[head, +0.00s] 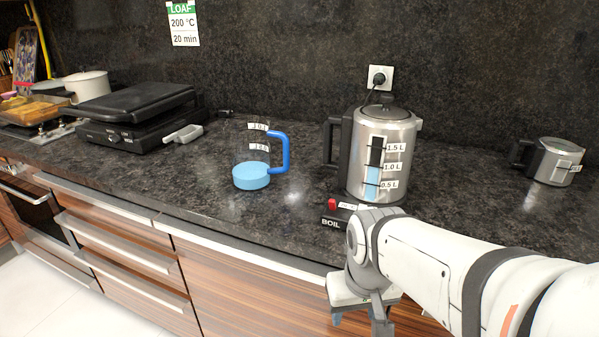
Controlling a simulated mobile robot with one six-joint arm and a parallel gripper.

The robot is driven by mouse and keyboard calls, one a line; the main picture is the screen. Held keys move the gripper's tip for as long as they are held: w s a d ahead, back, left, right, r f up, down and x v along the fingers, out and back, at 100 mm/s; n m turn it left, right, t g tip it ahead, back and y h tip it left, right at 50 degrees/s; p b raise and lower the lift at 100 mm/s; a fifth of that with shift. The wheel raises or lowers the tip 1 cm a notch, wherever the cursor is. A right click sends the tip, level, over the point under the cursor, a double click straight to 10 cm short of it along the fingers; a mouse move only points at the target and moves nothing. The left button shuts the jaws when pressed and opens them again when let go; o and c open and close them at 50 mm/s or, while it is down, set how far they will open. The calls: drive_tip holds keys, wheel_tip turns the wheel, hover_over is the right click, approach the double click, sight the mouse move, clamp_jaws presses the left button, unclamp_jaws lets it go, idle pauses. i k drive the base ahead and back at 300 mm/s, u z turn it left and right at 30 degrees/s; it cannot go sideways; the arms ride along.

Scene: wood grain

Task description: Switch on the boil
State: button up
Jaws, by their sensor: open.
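A steel kettle (401,143) with a black handle and lid stands on the dark counter. Blue water in its gauge reaches about the 1.0 L mark. At its front left base is a black block with the white word BOIL (331,223) and a small red switch (332,204). The switch's on or off position is too small to tell. My gripper (359,319) is open and points down in front of the counter's edge, below and right of the BOIL block. It touches nothing that I can see. My arm hides part of the block's right side.
A clear jug (251,177) with blue liquid and a blue handle stands left of the kettle. A black grill (135,115) is farther left, and a smaller steel pot (553,162) stands at the right. A plugged socket (381,78) is behind. Counter around the jug is clear.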

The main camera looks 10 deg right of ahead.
sight(332, 203)
drive_tip(key=k, duration=1)
drive_tip(key=z, duration=0.45)
drive_tip(key=i, duration=0.65)
drive_tip(key=u, duration=0.1)
